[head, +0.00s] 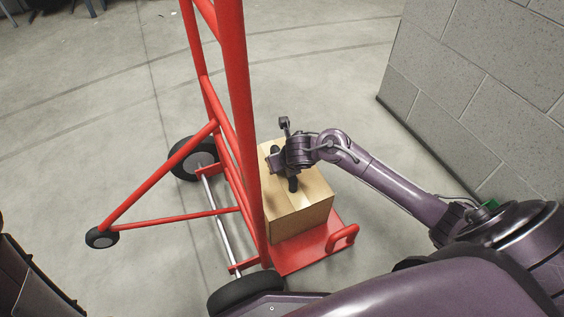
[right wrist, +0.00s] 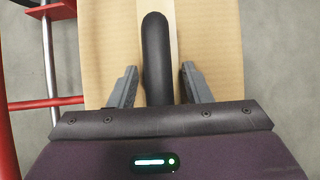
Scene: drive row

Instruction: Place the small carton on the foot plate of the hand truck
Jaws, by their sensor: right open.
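The small carton (head: 299,210) is a tan box with a dark handle on top. It rests on the red foot plate (head: 306,251) of the hand truck (head: 236,85), close to the truck's red frame. In the right wrist view the carton top (right wrist: 205,62) fills the middle, with the black handle (right wrist: 157,60) running between my two fingers. My right gripper (head: 292,182) is just above the carton, its fingers (right wrist: 157,88) open on either side of the handle and apart from it. My left gripper is not in view.
A grey block wall (head: 480,75) stands to the right. The hand truck's wheels (head: 195,158) and its rear support with a small wheel (head: 102,237) are to the left. The concrete floor (head: 330,70) behind the truck is clear.

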